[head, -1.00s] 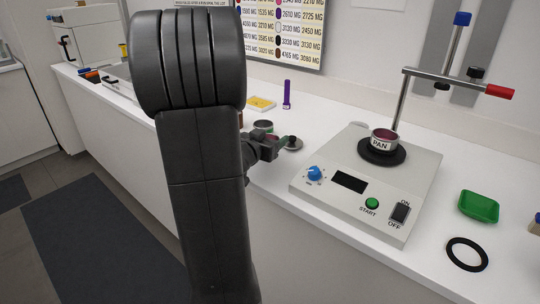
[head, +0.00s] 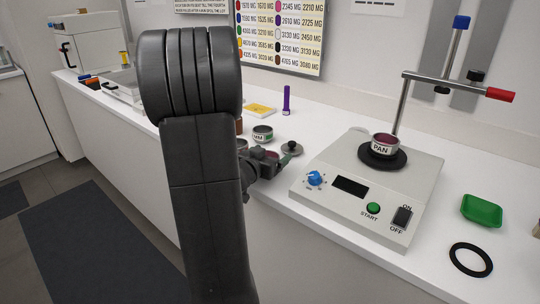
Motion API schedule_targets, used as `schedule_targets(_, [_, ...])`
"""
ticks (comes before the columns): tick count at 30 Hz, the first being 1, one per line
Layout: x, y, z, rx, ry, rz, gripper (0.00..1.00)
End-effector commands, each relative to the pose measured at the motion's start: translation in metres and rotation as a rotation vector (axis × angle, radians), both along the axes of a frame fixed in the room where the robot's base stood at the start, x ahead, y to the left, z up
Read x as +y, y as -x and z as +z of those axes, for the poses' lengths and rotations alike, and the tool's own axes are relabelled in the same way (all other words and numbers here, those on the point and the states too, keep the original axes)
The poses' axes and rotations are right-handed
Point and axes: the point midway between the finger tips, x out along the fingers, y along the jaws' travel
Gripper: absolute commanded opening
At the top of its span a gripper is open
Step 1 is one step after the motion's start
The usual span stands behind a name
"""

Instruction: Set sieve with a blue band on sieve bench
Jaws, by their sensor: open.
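No blue band shows on any sieve in this view. A small round metal sieve with a green label (head: 262,135) stands on the white counter, behind my gripper. Another round metal piece (head: 242,145) is mostly hidden by my arm, and its band cannot be read. My gripper (head: 279,158) is open, low over the counter's front part, left of the shaker. A dark reddish round shape shows just behind the jaws, too covered to identify. I cannot tell which surface is the sieve bench.
A shaker machine (head: 330,205) with a pan (head: 384,144) on its black plate and a metal stand fills the right. A green tray (head: 481,210) and black ring (head: 471,260) lie further right. A purple marker (head: 286,100) and yellow item (head: 260,110) are behind.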

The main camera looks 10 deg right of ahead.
Motion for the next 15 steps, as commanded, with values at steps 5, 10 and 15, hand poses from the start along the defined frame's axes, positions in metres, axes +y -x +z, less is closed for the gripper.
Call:
schedule_targets(5, [0.000, 0.000, 0.006, -0.001, 0.000, 0.000, 0.86])
schedule_targets(10, [0.018, 0.020, 0.008, -0.001, 0.000, 0.004, 0.86])
schedule_targets(15, [0.044, 0.049, 0.014, 0.000, -0.001, 0.005, 0.86])
